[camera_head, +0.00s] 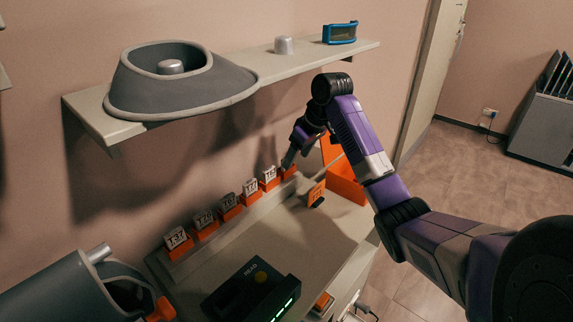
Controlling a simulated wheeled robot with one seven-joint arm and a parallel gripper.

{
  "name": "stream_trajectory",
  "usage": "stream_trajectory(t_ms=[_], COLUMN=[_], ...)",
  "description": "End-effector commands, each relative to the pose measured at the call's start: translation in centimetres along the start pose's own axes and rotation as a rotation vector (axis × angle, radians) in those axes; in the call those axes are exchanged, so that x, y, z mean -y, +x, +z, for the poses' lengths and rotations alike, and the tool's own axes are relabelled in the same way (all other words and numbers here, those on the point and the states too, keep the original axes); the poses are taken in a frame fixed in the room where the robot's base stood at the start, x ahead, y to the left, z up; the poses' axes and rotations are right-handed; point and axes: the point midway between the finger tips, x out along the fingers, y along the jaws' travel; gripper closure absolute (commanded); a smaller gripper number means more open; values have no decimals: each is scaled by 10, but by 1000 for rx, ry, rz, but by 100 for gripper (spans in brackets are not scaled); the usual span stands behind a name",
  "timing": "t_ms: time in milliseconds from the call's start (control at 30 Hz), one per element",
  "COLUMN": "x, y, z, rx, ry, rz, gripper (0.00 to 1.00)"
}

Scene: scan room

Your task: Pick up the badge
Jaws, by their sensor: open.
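Several small grey badge-like tags with dark markings stand in orange holders in a slanting row along the back of the counter. The nearest tag (176,237) is at the left, and the farthest clear one (269,174) is just left of my gripper. My gripper (288,163) points down at the right end of the row, over the last orange holder (289,173). Its fingers are open, but they are small and dark here. I cannot tell whether they touch anything or whether a tag stands between them. The frame does not show which tag is the task's badge.
An orange tag on a black foot (316,193) stands on the counter (248,232). A black device with green lights (252,290) sits in front. A shelf (300,60) with a grey collar-shaped object (180,85) overhangs the row.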

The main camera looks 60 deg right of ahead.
Motion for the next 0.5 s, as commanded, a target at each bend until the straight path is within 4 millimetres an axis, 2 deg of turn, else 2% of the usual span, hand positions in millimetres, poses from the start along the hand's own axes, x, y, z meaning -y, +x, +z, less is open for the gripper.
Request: stream_trajectory(t_ms=[267,333,500], x=[0,1,0], y=[10,24,40], z=[-32,-30,-30], rx=[2,4,1], ry=[-2,0,0], rz=[1,-2,0], gripper=[33,33,33])
